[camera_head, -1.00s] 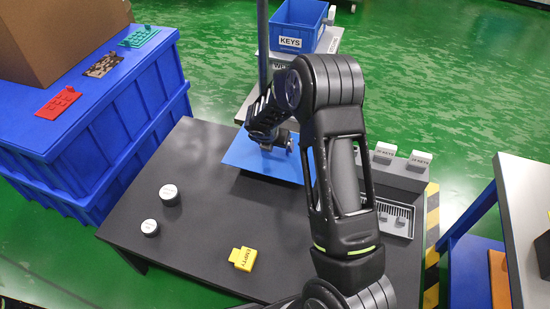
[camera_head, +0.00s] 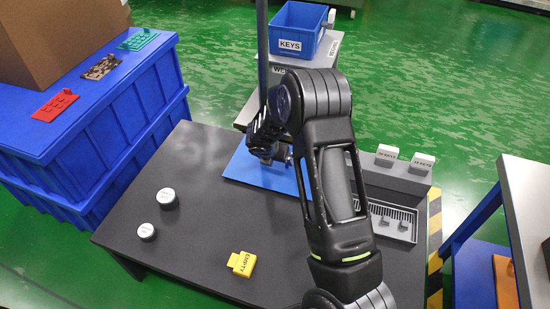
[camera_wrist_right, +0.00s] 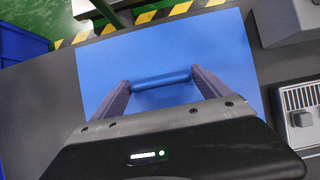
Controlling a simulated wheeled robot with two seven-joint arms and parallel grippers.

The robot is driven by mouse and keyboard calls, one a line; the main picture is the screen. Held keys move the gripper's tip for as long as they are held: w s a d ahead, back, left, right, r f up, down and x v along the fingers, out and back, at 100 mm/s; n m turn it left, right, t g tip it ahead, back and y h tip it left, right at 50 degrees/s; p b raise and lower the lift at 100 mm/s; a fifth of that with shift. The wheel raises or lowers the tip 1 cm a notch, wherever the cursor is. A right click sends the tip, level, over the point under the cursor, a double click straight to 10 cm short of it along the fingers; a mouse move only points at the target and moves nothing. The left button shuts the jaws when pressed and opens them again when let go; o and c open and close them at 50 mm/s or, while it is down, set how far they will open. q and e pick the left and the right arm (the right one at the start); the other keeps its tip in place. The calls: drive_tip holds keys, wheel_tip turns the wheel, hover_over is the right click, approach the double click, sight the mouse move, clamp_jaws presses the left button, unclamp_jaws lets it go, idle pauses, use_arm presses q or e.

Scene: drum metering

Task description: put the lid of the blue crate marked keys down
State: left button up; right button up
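The blue crate marked KEYS (camera_head: 297,32) stands open on a grey stand at the back. The flat blue lid (camera_head: 262,177) is at the far edge of the dark table; I cannot tell whether it rests on the top or is just above it. In the right wrist view the lid (camera_wrist_right: 170,50) fills the middle, with a blue bar handle (camera_wrist_right: 160,79) on it. My right gripper (camera_wrist_right: 162,84) has one finger against each end of the bar and grips it. In the head view this gripper (camera_head: 264,150) is partly hidden behind my arm. My left gripper is not in view.
On the dark table (camera_head: 200,245) are two white-topped round pieces (camera_head: 167,197), a yellow EMPTY tag (camera_head: 241,263), a grey slotted tray (camera_head: 392,222) and a grey block with white KEYS labels (camera_head: 395,176). A blue bin (camera_head: 90,120) stands left.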

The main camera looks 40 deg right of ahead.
drive_tip(key=shift+o, duration=1.1)
drive_tip(key=shift+r, duration=0.15)
drive_tip(key=shift+a+r, duration=0.1)
drive_tip(key=shift+r, duration=0.1)
drive_tip(key=p+v, duration=0.4)
drive_tip(key=v, duration=0.7)
drive_tip(key=shift+r, duration=0.25)
drive_tip(key=shift+s, duration=0.15)
idle(0.9)
